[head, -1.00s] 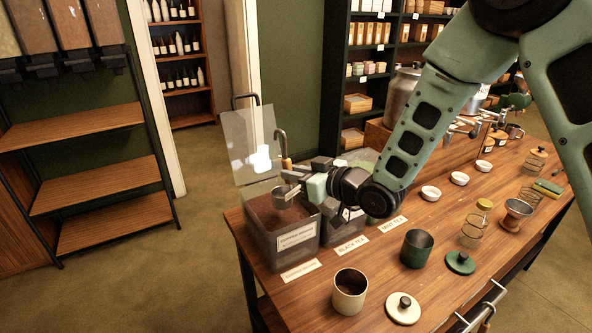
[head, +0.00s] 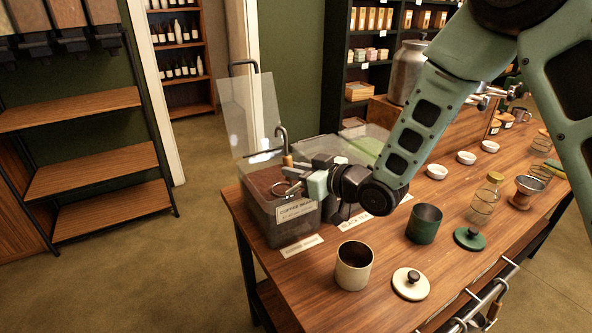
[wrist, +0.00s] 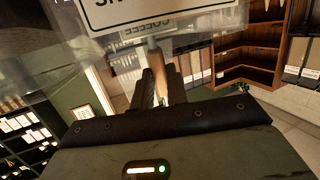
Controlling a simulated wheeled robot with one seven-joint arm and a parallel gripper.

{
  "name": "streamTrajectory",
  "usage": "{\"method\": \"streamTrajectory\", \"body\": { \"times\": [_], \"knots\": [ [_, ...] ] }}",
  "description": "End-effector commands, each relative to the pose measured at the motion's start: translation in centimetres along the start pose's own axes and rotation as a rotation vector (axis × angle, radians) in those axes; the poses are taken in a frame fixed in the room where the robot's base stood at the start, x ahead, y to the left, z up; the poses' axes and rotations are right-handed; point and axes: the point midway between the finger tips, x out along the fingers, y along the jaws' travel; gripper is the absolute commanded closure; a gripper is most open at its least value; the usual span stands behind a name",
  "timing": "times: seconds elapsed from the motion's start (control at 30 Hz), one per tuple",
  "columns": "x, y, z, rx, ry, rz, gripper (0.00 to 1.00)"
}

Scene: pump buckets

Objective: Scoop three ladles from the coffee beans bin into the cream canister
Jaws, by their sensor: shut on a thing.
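The coffee beans bin (head: 296,222) is a clear box with brown contents at the table's left end, its clear lid (head: 248,108) raised. My gripper (head: 300,172) is at the bin's right upper side, shut on the ladle's handle (head: 287,160). The handle has a wooden grip and a dark hooked top; the wood also shows between my fingers in the wrist view (wrist: 159,85). The ladle's bowl is low in the bin's mouth, and whether it holds beans cannot be told. The cream canister (head: 355,277) stands upright and open nearer the front, with its cream lid (head: 411,287) beside it.
A black tea bin (head: 340,212) stands right of the coffee bin, partly behind my gripper. A green canister (head: 424,226) and its green lid (head: 470,239) are right of the cream canister. White bowls (head: 437,172) and a glass jar (head: 487,195) stand farther along the table.

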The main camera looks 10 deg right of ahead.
Motion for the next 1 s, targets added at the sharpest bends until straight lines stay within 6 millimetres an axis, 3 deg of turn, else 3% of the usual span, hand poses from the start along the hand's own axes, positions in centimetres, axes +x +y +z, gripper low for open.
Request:
{"method": "streamTrajectory", "body": {
  "times": [0.33,1.0],
  "knots": [
    [-0.1,0.0,-0.7,-0.001,0.001,0.000,1.00],
    [-2.1,0.0,-10.2,-0.001,0.001,0.000,1.00]
  ]
}}
